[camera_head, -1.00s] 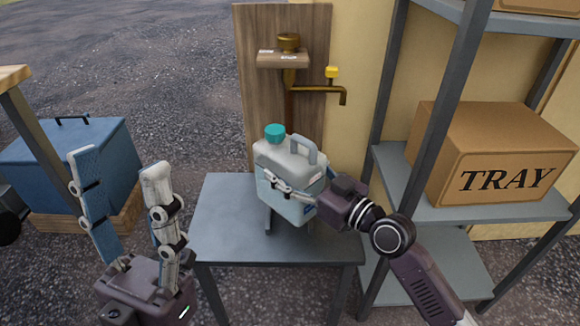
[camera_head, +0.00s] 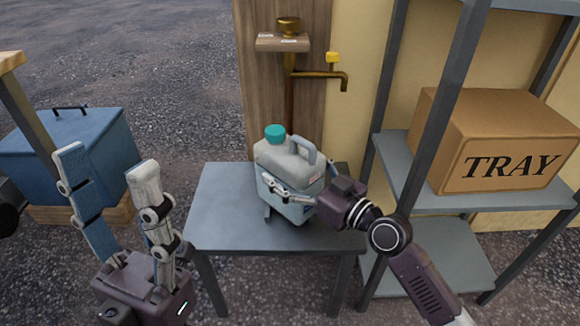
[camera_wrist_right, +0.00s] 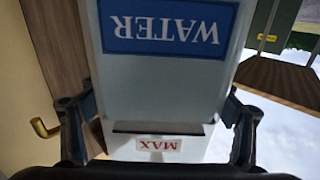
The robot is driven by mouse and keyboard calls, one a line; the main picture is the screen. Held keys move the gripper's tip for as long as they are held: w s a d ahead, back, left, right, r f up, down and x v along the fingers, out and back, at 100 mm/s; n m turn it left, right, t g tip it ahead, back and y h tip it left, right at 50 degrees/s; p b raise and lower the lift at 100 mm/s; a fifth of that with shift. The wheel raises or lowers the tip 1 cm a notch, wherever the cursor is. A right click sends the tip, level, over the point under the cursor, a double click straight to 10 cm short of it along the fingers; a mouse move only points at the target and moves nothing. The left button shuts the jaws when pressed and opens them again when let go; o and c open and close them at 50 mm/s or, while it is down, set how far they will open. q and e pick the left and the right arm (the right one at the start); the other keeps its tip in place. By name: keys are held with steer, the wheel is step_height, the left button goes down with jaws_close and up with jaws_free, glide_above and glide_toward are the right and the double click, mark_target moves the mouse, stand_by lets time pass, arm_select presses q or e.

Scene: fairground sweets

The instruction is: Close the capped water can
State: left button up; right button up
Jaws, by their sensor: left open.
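The water can (camera_head: 282,167) is a pale grey-blue jug with a grey handle and a teal cap (camera_head: 275,132) sitting on its spout at the top left. It is upright over the small grey table; I cannot tell if its base touches the top. My right gripper (camera_head: 292,196) is shut on the can, with a finger along each side. In the right wrist view the can (camera_wrist_right: 165,85) fills the middle, its WATER and MAX labels upside down, between the fingers. My left gripper (camera_head: 105,165) is open and empty, pointing up, left of the table.
The grey table (camera_head: 220,205) has bare room left of the can. Behind stands a wooden panel with a brass tap (camera_head: 318,75) and small bracket (camera_head: 283,42). A metal shelf (camera_head: 450,195) with a TRAY box (camera_head: 500,140) stands right, a blue cooler (camera_head: 75,155) left.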

glide_toward(314, 182)
steer(key=x, duration=0.5)
steer(key=shift+f+b, duration=0.1)
steer(key=shift+b, duration=0.25)
